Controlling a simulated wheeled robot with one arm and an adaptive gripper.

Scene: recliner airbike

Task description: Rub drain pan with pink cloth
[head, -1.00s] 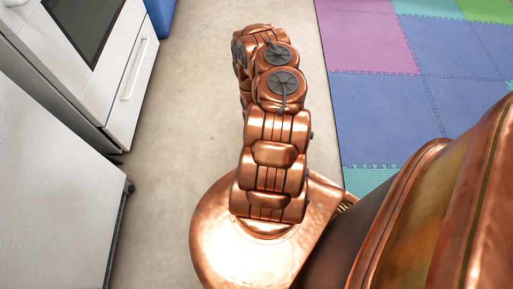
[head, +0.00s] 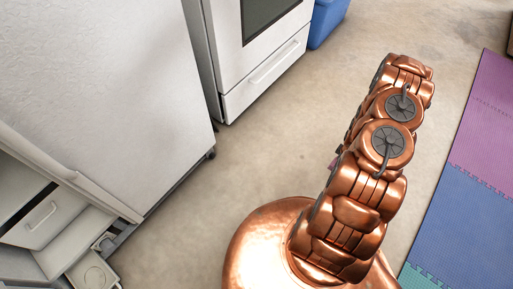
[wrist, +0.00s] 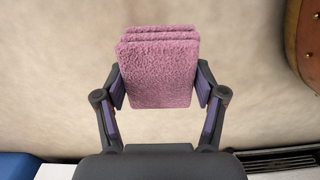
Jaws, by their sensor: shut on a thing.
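My gripper (wrist: 160,88) is shut on the folded pink cloth (wrist: 158,72) in the wrist view. The cloth is fluffy, in several stacked layers, and held between the two fingers above the beige floor. In the head view my copper arm hides the gripper; only a small pink sliver shows beside the arm. A small pale tray-like part (head: 92,273) with a round mark sits low at the bottom left of the head view, by an open white appliance. I cannot tell whether it is the drain pan. It lies well to the left of my arm.
A white appliance with an open lower part and a drawer (head: 45,217) stands at the left. A white oven (head: 262,60) and a blue bin (head: 327,20) are behind. Bare floor (head: 250,150) lies between them and the foam mats (head: 470,190) at right.

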